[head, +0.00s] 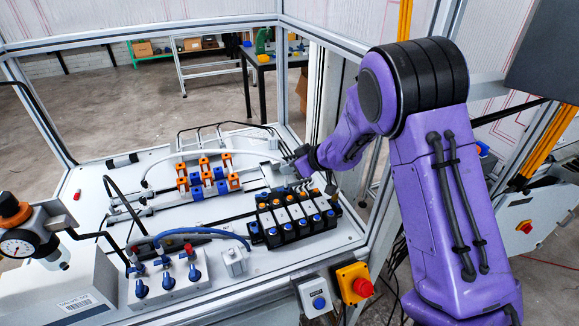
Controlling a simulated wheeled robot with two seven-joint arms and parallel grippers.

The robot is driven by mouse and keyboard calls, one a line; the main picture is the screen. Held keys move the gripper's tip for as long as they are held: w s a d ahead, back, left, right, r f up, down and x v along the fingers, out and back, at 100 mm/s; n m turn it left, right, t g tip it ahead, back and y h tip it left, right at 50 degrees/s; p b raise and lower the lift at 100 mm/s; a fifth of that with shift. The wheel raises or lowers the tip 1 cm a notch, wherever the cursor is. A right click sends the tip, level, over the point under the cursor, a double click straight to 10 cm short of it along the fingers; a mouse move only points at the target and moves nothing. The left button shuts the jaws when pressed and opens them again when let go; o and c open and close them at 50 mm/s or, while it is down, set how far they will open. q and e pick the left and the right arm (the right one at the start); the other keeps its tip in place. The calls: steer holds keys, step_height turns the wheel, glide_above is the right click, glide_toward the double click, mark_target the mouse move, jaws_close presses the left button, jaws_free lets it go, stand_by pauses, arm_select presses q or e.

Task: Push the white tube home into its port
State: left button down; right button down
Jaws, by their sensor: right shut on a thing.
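The white tube (200,153) arcs across the back of the white panel, from a left end near the grey fittings to a right end at my right gripper. My right gripper (291,168) is shut on the white tube near its right end, at the back right of the panel. The fingers are small and partly hidden by my purple wrist. The black valve block (295,218) with blue and orange fittings lies just below the gripper. The port at the tube's right end is too small to make out, so I cannot tell how deep the tube sits. My left gripper is not in view.
Orange and blue clamps (208,177) stand left of the gripper. A blue tube (200,232) arcs over blue-handled valves (167,281) at the front. A pressure gauge (16,245) stands at left. Aluminium frame posts (281,80) rise near my right arm.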

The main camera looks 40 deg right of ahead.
steer(key=shift+f+b, duration=0.35)
steer(key=shift+f, duration=0.75)
steer(key=shift+f, duration=0.15)
steer(key=c, duration=1.1)
jaws_free()
steer(key=s+a+r+p, duration=0.1)
steer(key=s+a+r, duration=0.1)
steer(key=s+r, duration=0.2)
steer(key=s+a+r+p, duration=0.1)
steer(key=s+a+r, duration=0.2)
steer(key=s+r, duration=0.1)
steer(key=s+a+r+p, duration=0.1)
steer(key=s+a+r, duration=0.1)
steer(key=r, duration=0.3)
steer(key=shift+s+a, duration=0.3)
steer(key=shift+s, duration=0.6)
